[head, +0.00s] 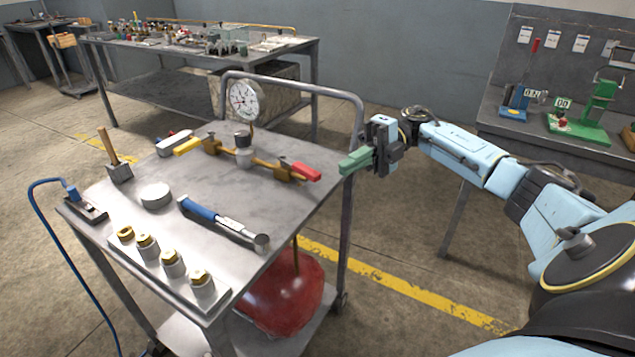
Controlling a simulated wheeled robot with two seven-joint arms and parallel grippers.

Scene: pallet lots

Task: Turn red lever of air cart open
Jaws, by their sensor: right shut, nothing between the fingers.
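The cart (180,204) stands in the left half of the head view. Across its top runs a brass pipe assembly (262,162) with a round white gauge (244,101). The red lever (306,171) sits at the pipe's right end, pointing right, roughly in line with the pipe. A yellow lever (187,147) is at the left end. My right gripper (353,161), with green fingers, is shut and empty. It is just right of the red lever, by the cart's right rail, with a visible gap. My left gripper is out of view.
The cart's handle rail (300,90) rises behind the pipe. A red tank (282,295) is below. A workbench (490,125) stands right.

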